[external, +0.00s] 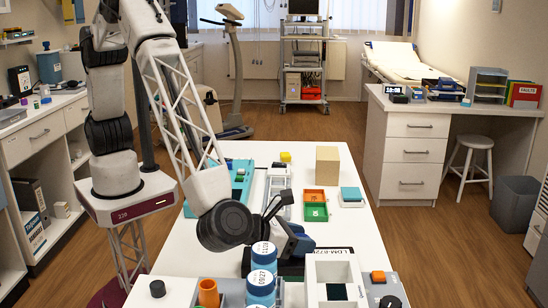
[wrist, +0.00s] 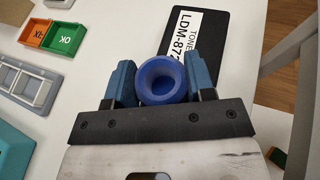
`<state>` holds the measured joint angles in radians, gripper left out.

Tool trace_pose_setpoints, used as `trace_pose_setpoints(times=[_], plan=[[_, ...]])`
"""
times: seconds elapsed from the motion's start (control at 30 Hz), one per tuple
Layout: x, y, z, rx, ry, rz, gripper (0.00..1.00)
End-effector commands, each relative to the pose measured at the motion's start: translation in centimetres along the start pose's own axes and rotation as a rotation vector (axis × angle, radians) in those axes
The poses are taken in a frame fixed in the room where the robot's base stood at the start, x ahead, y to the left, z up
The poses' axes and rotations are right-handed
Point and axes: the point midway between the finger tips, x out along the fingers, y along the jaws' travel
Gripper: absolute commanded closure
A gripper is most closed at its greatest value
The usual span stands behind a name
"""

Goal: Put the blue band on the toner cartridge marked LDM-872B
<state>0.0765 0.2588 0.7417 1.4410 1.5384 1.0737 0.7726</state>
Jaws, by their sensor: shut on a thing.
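The blue band (wrist: 162,82) is a round, hollow ring. In the wrist view it sits between the two blue fingers of my gripper (wrist: 160,76), which are shut on it. In the external view my gripper (external: 298,240) is low over the table beside the LDM-872B label (external: 334,250). The band is hidden there, and I cannot tell whether it touches the cartridge.
Orange and green trays (external: 314,212) stand farther back, near a cardboard box (external: 327,166) and a teal-topped block (external: 351,196). Blue-capped bottles (external: 262,272), an orange cup (external: 208,292) and a white open box (external: 333,272) crowd the front. The table's right side is partly clear.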

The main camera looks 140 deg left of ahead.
Motion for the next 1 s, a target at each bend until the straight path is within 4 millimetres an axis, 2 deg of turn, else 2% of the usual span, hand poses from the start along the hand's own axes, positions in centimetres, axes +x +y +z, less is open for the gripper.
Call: trace_pose_setpoints(times=[0.17,0.2,0.37,0.77,1.0], plan=[[0.1,0.0,-0.2,0.001,0.000,0.000,0.74],[0.1,0.0,-0.3,0.000,0.000,0.000,0.49],[0.1,0.0,-0.2,0.000,0.000,0.000,0.25],[0.0,0.0,0.0,0.000,0.000,0.000,0.25],[-1.9,-0.1,0.0,0.000,-0.001,-0.002,0.25]])
